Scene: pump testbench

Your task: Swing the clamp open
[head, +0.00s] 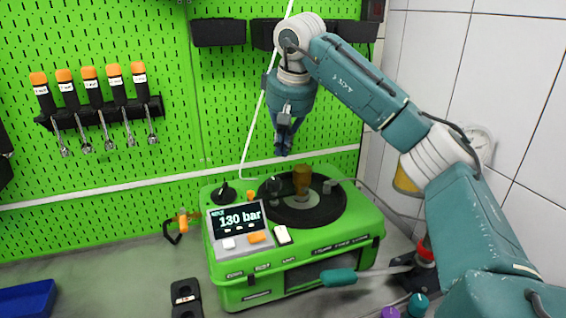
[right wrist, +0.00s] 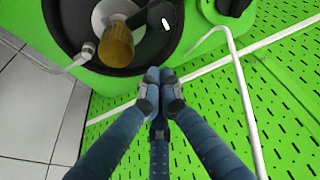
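A clamp shows at the lower right in the head view. Its teal handle (head: 339,277) points left on a pale metal lever, low in front of the green pump testbench (head: 300,258). The lever runs to a dark clamp base (head: 416,271) near a red part, partly hidden by my right arm. My right gripper (head: 283,150) hangs above the back of the testbench, away from the clamp. In the right wrist view its blue fingers (right wrist: 160,78) meet at the tips with nothing between them. My left gripper is not in view.
The testbench carries a screen reading 130 bar (head: 238,217) and a black disc with a brown-orange knob (head: 302,178). A thin white pipe (head: 252,135) rises behind it. A blue bin (head: 25,299) is at the lower left.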

